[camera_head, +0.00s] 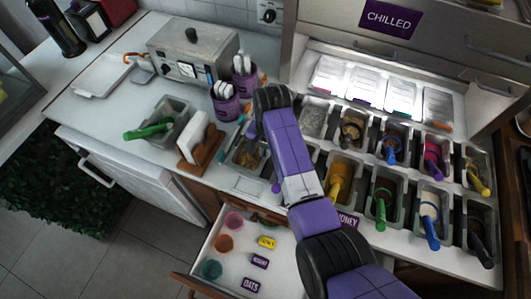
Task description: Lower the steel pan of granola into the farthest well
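A steel pan with brown, granola-like contents (246,158) shows just left of my purple arm, at the left end of the front row of wells. My arm covers its right side. I cannot tell whether it is seated in a well or held above one. The topping wells run in two rows to the right, most with a pan and a coloured utensil in them. I cannot make out an empty well, and part of the rows is hidden by my arm. My gripper is not visible; the arm's black joint hides what lies beyond it.
A grey tub with a green-handled scoop (157,120), a wooden holder with white cards (199,139) and purple cups of utensils (225,102) stand left of the wells. An open drawer (207,259) with coloured cups and labels juts out below. White-lidded containers (369,81) line the back.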

